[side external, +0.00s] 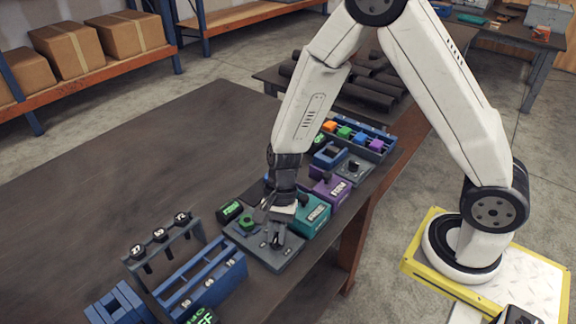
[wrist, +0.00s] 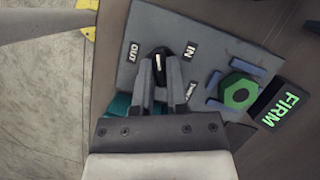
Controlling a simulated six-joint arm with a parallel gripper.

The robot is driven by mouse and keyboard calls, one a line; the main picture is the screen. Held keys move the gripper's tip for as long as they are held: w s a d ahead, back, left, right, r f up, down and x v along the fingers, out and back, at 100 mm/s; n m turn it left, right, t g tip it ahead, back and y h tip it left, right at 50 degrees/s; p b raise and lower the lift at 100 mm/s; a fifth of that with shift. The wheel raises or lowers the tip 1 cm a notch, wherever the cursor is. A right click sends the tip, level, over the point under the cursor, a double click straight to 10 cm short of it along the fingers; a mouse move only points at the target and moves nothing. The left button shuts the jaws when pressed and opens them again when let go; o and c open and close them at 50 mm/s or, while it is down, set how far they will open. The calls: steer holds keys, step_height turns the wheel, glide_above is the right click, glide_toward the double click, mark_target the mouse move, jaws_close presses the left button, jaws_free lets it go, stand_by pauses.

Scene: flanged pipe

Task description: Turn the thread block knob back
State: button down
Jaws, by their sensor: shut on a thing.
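The thread block (wrist: 205,50) is a grey plate on the bench; it also shows in the side view (side external: 287,256). Its black knob (wrist: 158,58) has a white pointer line and sits between the printed words OUT and IN. In the wrist view the line points up, slightly to the left. My gripper (wrist: 159,70) reaches down over the plate with a finger on each side of the knob and is shut on it. It also shows in the side view (side external: 272,214). A green hexagonal piece (wrist: 238,93) with a dark hole sits on the same plate between blue guides.
A teal block (side external: 312,216) and a purple FIRM block (side external: 332,188) stand close behind. Blue racks (side external: 205,275) stand front left. The bench's left side (side external: 120,170) is clear.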

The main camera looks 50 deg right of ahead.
steer(key=n+g+h, duration=0.1)
steer(key=n, duration=0.3)
steer(key=shift+n, duration=0.3)
steer(key=shift+w+a+n+g+h, duration=0.1)
steer(key=shift+n+g+h, duration=0.3)
steer(key=shift+n, duration=0.65)
steer(key=shift+n+g+h, duration=0.3)
steer(key=shift+n+g, duration=0.1)
steer(key=shift+n, duration=0.65)
steer(key=c, duration=0.6)
jaws_free()
steer(key=shift+c, duration=0.2)
steer(key=v, duration=0.7)
steer(key=shift+r, duration=0.4)
